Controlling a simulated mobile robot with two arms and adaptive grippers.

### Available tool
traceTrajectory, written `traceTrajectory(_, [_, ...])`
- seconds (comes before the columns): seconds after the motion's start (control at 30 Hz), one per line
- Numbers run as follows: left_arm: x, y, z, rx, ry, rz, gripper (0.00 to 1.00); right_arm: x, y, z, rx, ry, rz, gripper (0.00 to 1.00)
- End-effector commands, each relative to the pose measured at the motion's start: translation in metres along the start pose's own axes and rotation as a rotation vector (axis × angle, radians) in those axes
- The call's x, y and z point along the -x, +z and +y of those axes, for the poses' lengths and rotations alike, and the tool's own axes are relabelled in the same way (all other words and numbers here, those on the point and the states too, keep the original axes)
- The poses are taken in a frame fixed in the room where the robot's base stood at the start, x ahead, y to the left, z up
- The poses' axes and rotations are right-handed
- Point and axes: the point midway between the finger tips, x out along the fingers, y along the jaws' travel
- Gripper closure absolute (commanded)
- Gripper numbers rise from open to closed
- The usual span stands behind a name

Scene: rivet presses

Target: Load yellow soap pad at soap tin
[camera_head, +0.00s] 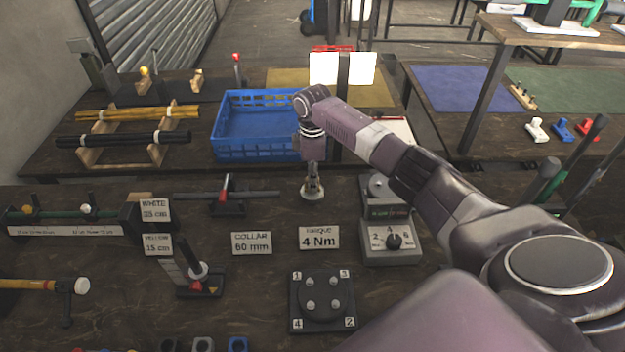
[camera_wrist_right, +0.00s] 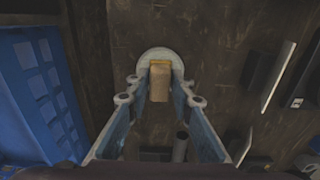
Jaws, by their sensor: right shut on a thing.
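The yellow soap pad (camera_wrist_right: 160,84) shows in the right wrist view as a small tan-yellow block with a brighter yellow edge at its far end. My right gripper (camera_wrist_right: 160,80) is shut on it, with one finger on each side. The soap tin (camera_wrist_right: 157,52) is a round, pale grey dish just beyond the pad. The far end of the pad overlaps the tin's opening in this view; whether it touches the tin I cannot tell. In the head view my right gripper (camera_head: 313,181) points down at the small round tin (camera_head: 305,193) on the dark bench, and the pad is hidden there. My left gripper is not in view.
A blue crate (camera_head: 258,154) stands behind and left of the tin. A dial device (camera_head: 390,251) stands to the right. Label cards (camera_head: 319,238) and a numbered plate (camera_head: 296,318) lie nearer. Bare bench lies around the tin.

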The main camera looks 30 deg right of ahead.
Motion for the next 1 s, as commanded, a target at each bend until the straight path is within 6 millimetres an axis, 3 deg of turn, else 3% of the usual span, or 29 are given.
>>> traceTrajectory(1.0, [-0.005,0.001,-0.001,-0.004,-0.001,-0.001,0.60,-0.010,0.000,0.000,0.000,0.000,0.000,0.98])
